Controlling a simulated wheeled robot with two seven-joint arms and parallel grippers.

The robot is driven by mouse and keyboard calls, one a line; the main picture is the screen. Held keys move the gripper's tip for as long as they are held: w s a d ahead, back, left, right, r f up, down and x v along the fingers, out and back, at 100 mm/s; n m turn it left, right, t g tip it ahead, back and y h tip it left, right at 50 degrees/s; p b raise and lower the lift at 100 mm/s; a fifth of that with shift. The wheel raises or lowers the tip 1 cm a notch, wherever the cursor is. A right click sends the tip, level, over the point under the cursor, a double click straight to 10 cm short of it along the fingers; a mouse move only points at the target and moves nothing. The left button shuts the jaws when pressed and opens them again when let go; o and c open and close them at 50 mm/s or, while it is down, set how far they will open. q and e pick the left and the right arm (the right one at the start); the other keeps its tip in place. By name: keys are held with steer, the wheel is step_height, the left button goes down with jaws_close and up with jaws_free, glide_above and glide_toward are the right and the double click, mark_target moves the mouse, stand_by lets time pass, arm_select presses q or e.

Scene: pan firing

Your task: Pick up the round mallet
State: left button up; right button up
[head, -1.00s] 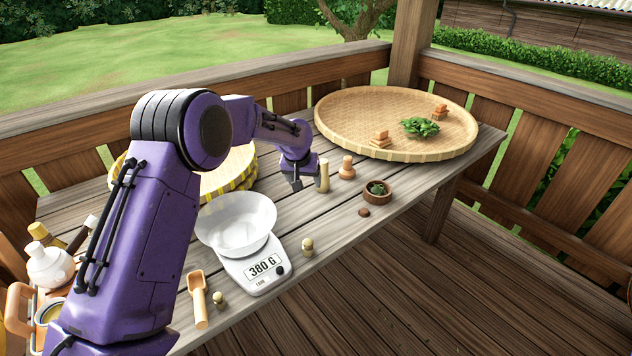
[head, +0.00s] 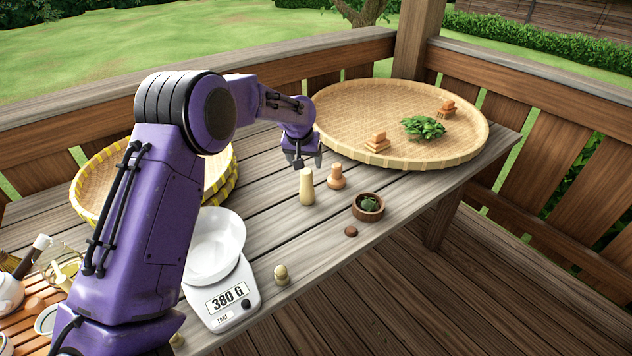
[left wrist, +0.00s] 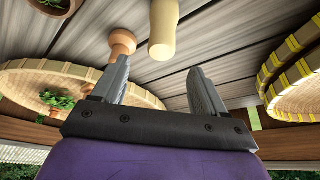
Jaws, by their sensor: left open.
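Two small wooden mallet-like pieces stand upright on the table. One is a tall pale piece (head: 307,188); the other is a shorter orange-brown piece (head: 336,178) with a wide round base, the rounder of the two. My left gripper (head: 304,163) is open and empty, just behind and above the pale piece. In the left wrist view, the pale piece (left wrist: 163,30) lies ahead of the gap between the fingers (left wrist: 160,75). The orange-brown piece (left wrist: 122,44) is ahead of the left-hand finger there. I see no contact with either. My right gripper is not in view.
A small bowl with leaves (head: 367,207) and a brown lump (head: 351,231) are near the table's front edge. A scale (head: 228,292) reads 380 G, with a small pale piece (head: 281,275) beside it. A large woven tray (head: 345,120) is at the back right; another (head: 95,185) is behind my arm.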

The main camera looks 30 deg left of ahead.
mark_target(305, 172)
arm_select(q)
steer(key=x, duration=0.2)
steer(key=shift+s+a+f, duration=0.1)
steer(key=shift+s+f, duration=0.05)
steer(key=shift+f, duration=0.3)
steer(key=shift+s+a+f+p, duration=0.1)
steer(key=shift+f+p, duration=0.2)
steer(key=shift+f, duration=0.25)
steer(key=x, duration=0.1)
steer(key=p+x, duration=0.1)
steer(key=x, duration=0.3)
steer(key=shift+d, duration=0.35)
steer(key=shift+w+a+f, duration=0.15)
steer(key=shift+w+f, duration=0.1)
steer(key=shift+s+r, duration=0.1)
steer(key=shift+s, duration=0.1)
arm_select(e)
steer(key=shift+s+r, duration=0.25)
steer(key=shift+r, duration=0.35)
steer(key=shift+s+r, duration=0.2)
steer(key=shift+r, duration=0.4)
arm_select(q)
jaws_close()
